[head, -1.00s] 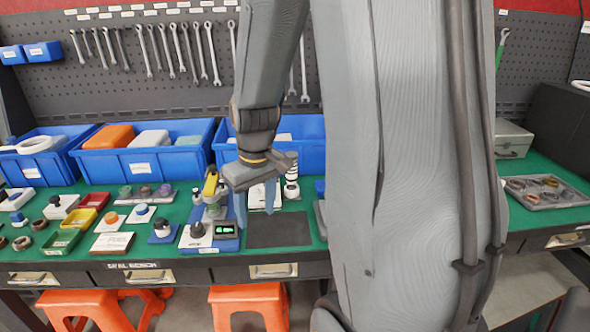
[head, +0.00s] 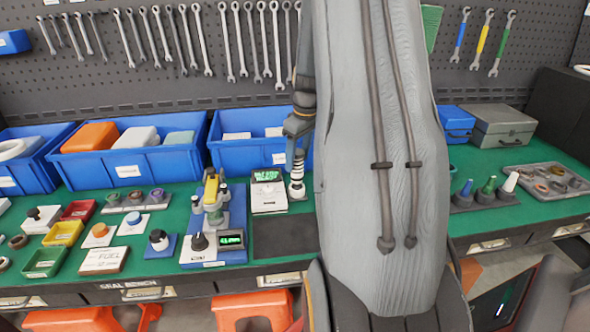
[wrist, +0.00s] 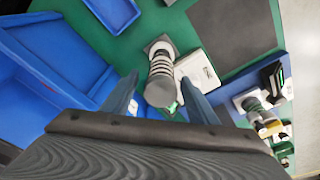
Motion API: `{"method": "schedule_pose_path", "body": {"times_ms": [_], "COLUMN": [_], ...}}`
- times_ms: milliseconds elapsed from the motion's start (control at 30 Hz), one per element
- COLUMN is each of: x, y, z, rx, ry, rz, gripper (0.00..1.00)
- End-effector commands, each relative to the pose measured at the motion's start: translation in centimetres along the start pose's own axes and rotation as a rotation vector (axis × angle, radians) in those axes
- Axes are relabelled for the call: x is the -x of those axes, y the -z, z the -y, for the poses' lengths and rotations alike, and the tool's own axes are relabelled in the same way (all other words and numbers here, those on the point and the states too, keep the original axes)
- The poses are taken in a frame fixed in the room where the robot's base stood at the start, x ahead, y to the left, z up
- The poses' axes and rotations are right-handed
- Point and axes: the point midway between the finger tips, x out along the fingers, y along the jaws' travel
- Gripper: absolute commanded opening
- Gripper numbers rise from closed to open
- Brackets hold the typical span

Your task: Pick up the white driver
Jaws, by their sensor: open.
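The white driver (head: 510,182) stands upright in a dark stand (head: 484,200) at the right of the bench, beside a blue and a green driver. It does not show in the wrist view. My gripper (wrist: 160,98) is open and empty in the wrist view. Its two fingers are above a white-and-black ringed cylinder (wrist: 162,78).
The ringed cylinder (head: 297,178) stands near a white meter (head: 268,192). A parts tray (head: 546,184) and a grey case (head: 499,128) flank the driver stand. Blue bins (head: 130,165) line the left back. A dark mat (head: 285,238) is bare.

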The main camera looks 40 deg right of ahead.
Motion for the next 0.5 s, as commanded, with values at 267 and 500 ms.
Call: {"method": "schedule_pose_path", "body": {"times_ms": [267,500], "x": [-2.6,-5.5], "y": [-0.2,-0.4], "z": [0.2,0.1], "rx": [-0.001,-0.002], "ry": [0.003,0.001], "rz": [0.002,0.001], "gripper": [0.53,0.53]}}
